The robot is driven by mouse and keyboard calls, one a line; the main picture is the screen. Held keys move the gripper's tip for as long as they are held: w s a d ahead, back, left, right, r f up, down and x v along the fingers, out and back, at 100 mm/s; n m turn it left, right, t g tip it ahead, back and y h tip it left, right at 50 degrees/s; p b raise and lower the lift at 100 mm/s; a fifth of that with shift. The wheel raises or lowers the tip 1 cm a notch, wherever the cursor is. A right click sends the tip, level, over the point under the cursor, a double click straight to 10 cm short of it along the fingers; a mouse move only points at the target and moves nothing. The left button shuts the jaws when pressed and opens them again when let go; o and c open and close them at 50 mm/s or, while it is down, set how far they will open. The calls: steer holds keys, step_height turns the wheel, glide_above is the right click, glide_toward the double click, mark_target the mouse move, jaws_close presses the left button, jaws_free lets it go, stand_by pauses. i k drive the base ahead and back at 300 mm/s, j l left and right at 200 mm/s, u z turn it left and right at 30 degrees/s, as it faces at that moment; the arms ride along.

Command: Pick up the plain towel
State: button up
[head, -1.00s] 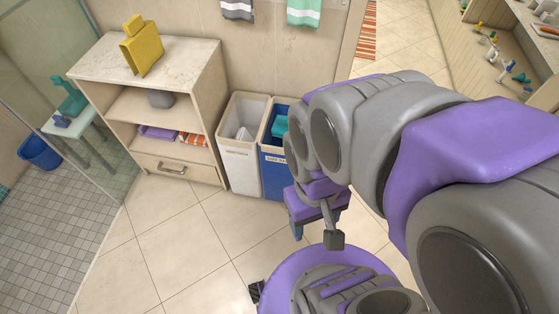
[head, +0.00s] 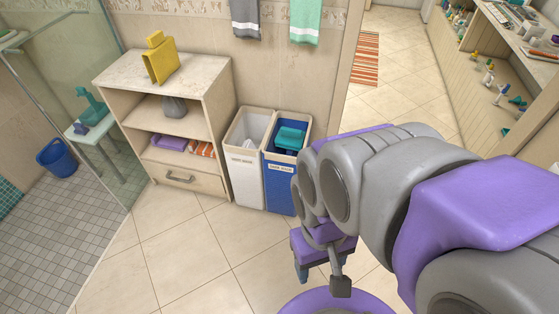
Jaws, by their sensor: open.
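A plain purple folded towel (head: 169,142) lies on the lower shelf of the light wood cabinet. An orange-and-white striped towel (head: 202,148) lies right beside it. My gripper (head: 321,280) is open, pointing down, with nothing seen between its fingers. It is in front of the bins, to the right of the cabinet and well apart from the purple towel. A grey towel (head: 244,16) and a green towel (head: 305,20) hang on the wall; both have showed pale stripes at their lower ends or are partly cut off by the frame.
The cabinet (head: 212,82) bears a yellow object (head: 161,60) on top and a grey one (head: 174,107) inside. White (head: 245,180) and blue (head: 280,187) bins stand to its right. A glass shower wall is at left. The tiled floor in front is clear.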

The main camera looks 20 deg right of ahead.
mark_target(162, 59)
steer(key=i+j, duration=1)
steer(key=i+j+u, duration=0.1)
steer(key=i+j, duration=0.95)
steer(key=i, duration=0.15)
